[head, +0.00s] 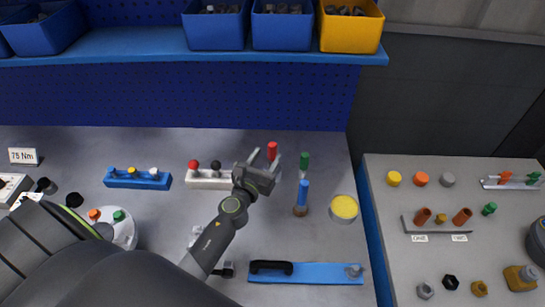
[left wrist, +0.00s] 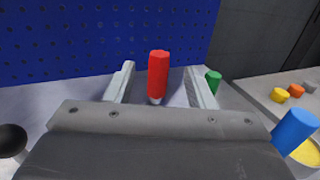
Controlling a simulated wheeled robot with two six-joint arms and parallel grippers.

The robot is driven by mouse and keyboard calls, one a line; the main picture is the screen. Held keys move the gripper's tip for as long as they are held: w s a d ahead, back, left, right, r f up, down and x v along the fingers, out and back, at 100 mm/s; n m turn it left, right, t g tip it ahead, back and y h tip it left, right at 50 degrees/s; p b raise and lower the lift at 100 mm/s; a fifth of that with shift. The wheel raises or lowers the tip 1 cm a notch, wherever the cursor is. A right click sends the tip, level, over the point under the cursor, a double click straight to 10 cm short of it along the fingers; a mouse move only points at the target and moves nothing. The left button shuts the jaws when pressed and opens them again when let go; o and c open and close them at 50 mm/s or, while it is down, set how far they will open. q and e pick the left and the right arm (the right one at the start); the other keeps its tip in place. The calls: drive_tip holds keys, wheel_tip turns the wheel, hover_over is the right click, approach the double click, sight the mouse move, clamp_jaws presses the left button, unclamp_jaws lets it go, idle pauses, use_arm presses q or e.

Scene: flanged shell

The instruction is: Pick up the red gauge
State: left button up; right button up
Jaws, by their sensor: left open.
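The red gauge (head: 272,150) stands upright on the grey bench, near the blue pegboard. In the left wrist view the red gauge (left wrist: 158,75) shows as a red handle with a pale lower end, centred between the two fingers. My left gripper (head: 264,158) is open and empty, its fingers pointing toward the red gauge. The fingers appear apart from it on both sides; I cannot tell how far it lies between them. My right gripper is in neither view.
A green-handled gauge (head: 304,161) and a blue-handled one (head: 302,193) stand close to the right. A yellow-topped round container (head: 343,208) is beyond them. A pale rack (head: 210,184) with red and black knobs is left of my gripper. The pegboard (head: 230,95) rises behind.

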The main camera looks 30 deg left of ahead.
sight(271, 149)
use_arm(q)
drive_tip(key=shift+w+a, duration=0.15)
drive_tip(key=shift+w, duration=1.25)
drive_tip(key=shift+w+a, duration=0.15)
drive_tip(key=shift+w, duration=1.2)
drive_tip(key=shift+s, duration=0.1)
drive_tip(key=shift+r, duration=0.1)
clamp_jaws()
